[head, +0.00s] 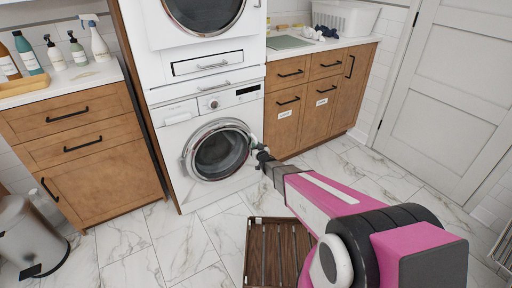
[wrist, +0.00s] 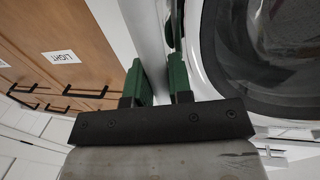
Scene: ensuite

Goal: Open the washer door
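The white front-loading washer (head: 178,135) is the lower machine of a stack in the head view. Its round door (head: 220,152) has a chrome ring and dark glass and looks shut. A handle-like piece (head: 184,166) sits on the ring's left side. My gripper (head: 257,147) is at the right edge of the washer front, beside the door's right rim. In the wrist view the green fingers of my gripper (wrist: 160,78) stand apart with a narrow gap. The washer door (wrist: 262,60) fills the right side there. I cannot tell whether a finger touches the washer.
Wooden cabinets (head: 305,112) stand close to the washer's right, and a wooden cabinet (head: 95,150) stands to its left. A dark slatted mat (head: 278,250) lies on the floor in front. A trash bin (head: 28,235) is at far left.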

